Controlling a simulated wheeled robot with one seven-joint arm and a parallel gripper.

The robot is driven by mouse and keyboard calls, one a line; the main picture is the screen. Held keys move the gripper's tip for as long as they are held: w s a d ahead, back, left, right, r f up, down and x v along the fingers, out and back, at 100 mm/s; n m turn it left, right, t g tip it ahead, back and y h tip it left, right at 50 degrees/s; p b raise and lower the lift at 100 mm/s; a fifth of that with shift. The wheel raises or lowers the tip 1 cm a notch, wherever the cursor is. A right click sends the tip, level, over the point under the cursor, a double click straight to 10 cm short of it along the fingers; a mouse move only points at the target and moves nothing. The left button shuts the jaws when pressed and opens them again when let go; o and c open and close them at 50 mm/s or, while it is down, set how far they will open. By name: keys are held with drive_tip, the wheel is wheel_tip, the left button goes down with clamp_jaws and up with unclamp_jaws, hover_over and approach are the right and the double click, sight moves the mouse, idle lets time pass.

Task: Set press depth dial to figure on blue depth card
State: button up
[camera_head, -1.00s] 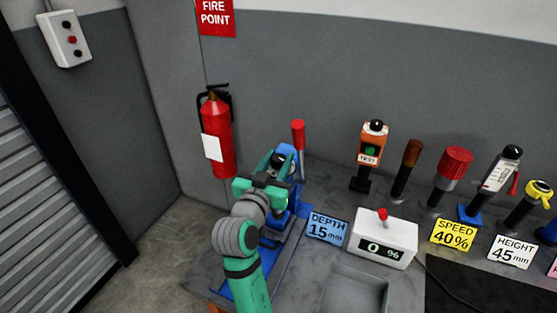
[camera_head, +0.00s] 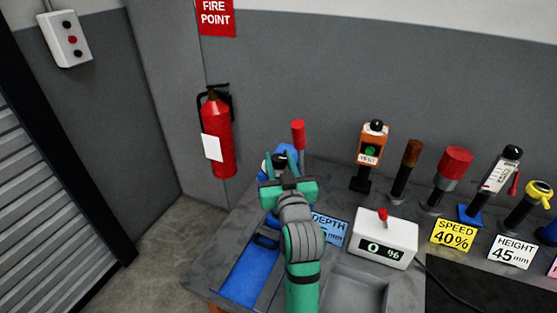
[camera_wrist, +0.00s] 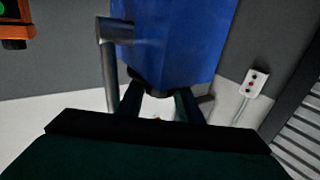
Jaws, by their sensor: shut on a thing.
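The blue press (camera_head: 289,150) stands at the left end of the bench, with a red-handled lever at its side. My gripper (camera_head: 277,167) is at the press head. In the wrist view its two fingers (camera_wrist: 158,98) reach up to either side of a dark round part, which seems to be the depth dial (camera_wrist: 152,82), under the blue body (camera_wrist: 165,40). The gripper is shut on it. No dial figure is readable. The blue depth card (camera_head: 332,229) lies right of the press; my arm hides part of it. It showed 15 mm in the earlier frame.
Several upright tools stand behind. A grey tray (camera_head: 355,292) is at the front. A fire extinguisher (camera_head: 217,135) hangs on the wall.

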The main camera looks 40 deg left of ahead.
idle(0.5)
drive_tip(key=o, duration=1)
drive_tip(key=shift+o, duration=0.2)
drive_tip(key=shift+d, duration=0.1)
